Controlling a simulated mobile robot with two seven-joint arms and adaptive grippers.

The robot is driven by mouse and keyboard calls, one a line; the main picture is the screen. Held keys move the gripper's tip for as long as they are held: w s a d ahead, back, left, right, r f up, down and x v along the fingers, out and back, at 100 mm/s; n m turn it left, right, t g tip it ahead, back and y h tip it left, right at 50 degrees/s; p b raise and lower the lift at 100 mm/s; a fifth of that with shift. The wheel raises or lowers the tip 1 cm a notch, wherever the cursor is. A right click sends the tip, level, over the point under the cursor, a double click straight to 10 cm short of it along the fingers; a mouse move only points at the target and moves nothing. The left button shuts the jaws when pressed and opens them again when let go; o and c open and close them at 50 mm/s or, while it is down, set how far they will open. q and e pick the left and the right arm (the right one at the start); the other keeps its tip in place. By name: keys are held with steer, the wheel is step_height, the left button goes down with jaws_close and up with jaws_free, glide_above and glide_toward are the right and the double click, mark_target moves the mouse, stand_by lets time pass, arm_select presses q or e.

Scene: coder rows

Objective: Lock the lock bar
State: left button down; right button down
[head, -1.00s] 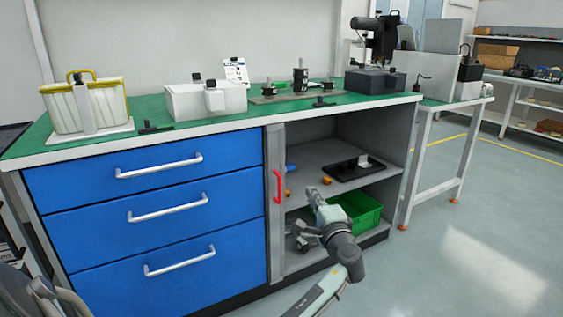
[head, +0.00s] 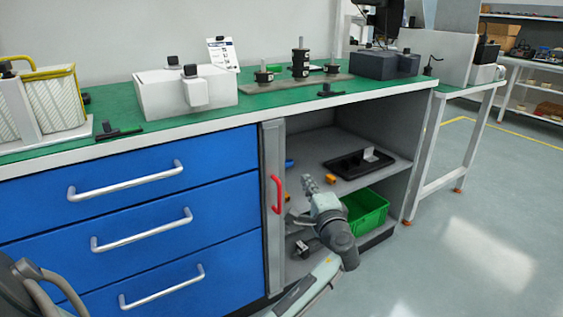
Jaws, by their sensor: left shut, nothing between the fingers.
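The lock bar (head: 272,235) is a grey upright bar with a red handle (head: 277,195), between the blue drawers and the open shelf bay. It stands upright along the front of the cabinet. My left gripper (head: 309,184) is shut and empty, in front of the open bay. In the picture its tips are a little to the right of the red handle, with a gap. How far it is from the bar in depth is hard to tell. My right gripper is not in view.
Blue drawers (head: 130,230) with protruding silver handles are left of the bar. The bay holds a black tray (head: 345,167) and a green crate (head: 366,212). The green worktop (head: 270,98) carries boxes and fixtures. The floor (head: 480,240) at right is clear.

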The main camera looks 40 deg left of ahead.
mark_target(272, 167)
arm_select(q)
steer(key=shift+w+a, duration=0.2)
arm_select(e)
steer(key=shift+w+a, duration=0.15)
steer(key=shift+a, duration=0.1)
